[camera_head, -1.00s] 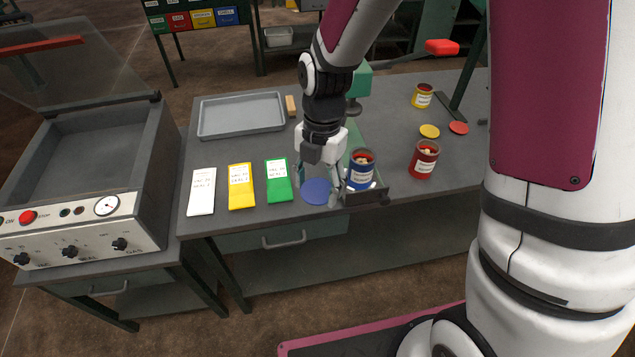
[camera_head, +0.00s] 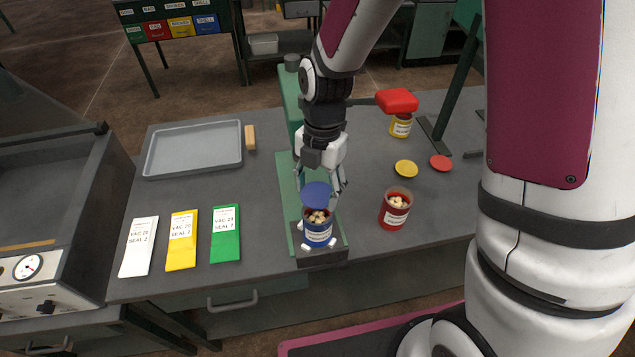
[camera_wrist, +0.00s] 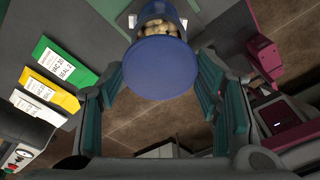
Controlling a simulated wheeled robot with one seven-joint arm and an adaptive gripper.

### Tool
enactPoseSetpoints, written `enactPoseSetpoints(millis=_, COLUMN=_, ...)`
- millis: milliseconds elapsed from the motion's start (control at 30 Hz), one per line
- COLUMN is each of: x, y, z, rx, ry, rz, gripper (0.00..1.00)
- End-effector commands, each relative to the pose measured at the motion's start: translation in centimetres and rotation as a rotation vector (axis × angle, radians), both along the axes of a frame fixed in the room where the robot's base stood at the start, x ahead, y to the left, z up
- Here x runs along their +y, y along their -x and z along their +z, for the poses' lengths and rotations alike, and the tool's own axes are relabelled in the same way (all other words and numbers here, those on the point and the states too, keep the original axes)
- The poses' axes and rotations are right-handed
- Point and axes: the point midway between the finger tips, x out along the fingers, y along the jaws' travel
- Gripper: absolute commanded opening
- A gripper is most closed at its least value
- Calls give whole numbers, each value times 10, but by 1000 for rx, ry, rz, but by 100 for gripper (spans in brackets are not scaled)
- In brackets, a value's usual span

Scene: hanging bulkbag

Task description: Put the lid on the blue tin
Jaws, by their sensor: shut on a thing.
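The blue tin (camera_head: 318,236) stands upright on a dark holder at the front end of the green press base, open and filled with pale round pieces; it also shows in the wrist view (camera_wrist: 165,10). My gripper (camera_head: 330,186) is shut on the blue lid (camera_head: 317,194). In the wrist view the round lid (camera_wrist: 160,68) sits between the teal fingers (camera_wrist: 160,88). In the head view the lid is tilted above the tin's far side. The pale contents still show below it, and the wrist view also shows them past the lid's edge.
A red tin (camera_head: 395,208) stands close right of the blue tin. Yellow lid (camera_head: 406,169), red lid (camera_head: 441,162) and yellow tin (camera_head: 401,125) lie behind. Left are a grey tray (camera_head: 180,172) and white (camera_head: 138,247), yellow (camera_head: 181,240) and green (camera_head: 225,234) cards. A red-headed lever (camera_head: 397,101) is behind my gripper.

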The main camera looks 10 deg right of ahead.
Motion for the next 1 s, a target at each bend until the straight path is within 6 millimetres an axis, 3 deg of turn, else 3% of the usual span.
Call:
enactPoseSetpoints(millis=500, x=-1, y=-1, z=-43, rx=2, ry=1, rz=0, gripper=43)
enactPoseSetpoints(millis=1000, x=0, y=-1, z=-49, rx=0, ry=0, rz=-1, gripper=43)
